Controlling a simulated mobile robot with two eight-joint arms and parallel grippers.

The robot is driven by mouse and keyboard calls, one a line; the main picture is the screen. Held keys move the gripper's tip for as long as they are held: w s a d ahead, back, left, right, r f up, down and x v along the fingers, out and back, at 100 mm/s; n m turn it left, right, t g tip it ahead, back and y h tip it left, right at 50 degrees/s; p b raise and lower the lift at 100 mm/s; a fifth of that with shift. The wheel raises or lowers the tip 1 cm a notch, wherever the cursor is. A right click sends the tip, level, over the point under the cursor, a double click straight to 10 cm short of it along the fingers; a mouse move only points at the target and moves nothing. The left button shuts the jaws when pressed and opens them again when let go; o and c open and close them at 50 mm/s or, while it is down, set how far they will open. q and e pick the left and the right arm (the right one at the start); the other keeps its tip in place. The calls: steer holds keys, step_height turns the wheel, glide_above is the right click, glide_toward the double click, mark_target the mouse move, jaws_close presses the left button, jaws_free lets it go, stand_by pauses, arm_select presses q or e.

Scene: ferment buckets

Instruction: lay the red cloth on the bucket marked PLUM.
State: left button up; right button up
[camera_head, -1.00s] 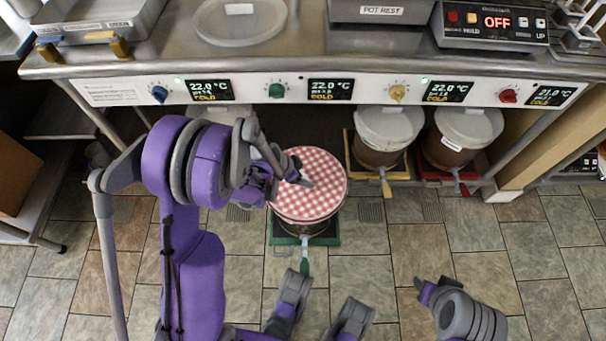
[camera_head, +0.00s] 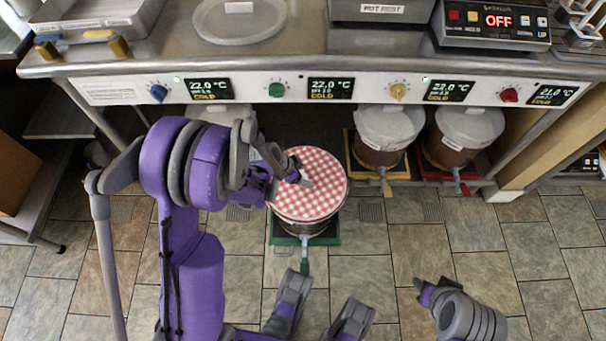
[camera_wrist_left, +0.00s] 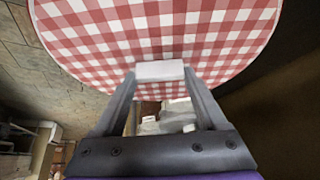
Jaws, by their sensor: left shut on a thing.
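The red cloth (camera_head: 318,200) is a round red-and-white checked piece. In the head view it lies flat over the top of a bucket (camera_head: 292,229), hiding its lid; I cannot tell whether it touches the bucket. I see no PLUM label on any bucket. My left gripper (camera_head: 299,180) reaches in from the left over the cloth and is shut on it. In the left wrist view the cloth (camera_wrist_left: 200,30) fills the top, and the finger ends meet at a white block (camera_wrist_left: 160,70) at its edge.
The covered bucket stands on a green base (camera_head: 327,236). Two lidded buckets stand to the right, on a yellow base (camera_head: 404,171) and a red base (camera_head: 431,173). The steel counter (camera_head: 310,58) with its knob panel overhangs behind. The tiled floor in front is mostly clear.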

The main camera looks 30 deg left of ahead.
arm_select(q)
steer(key=o, duration=1.3)
steer(key=shift+r, duration=0.1)
steer(key=shift+r+p, duration=2.2)
steer(key=shift+r, duration=1.25)
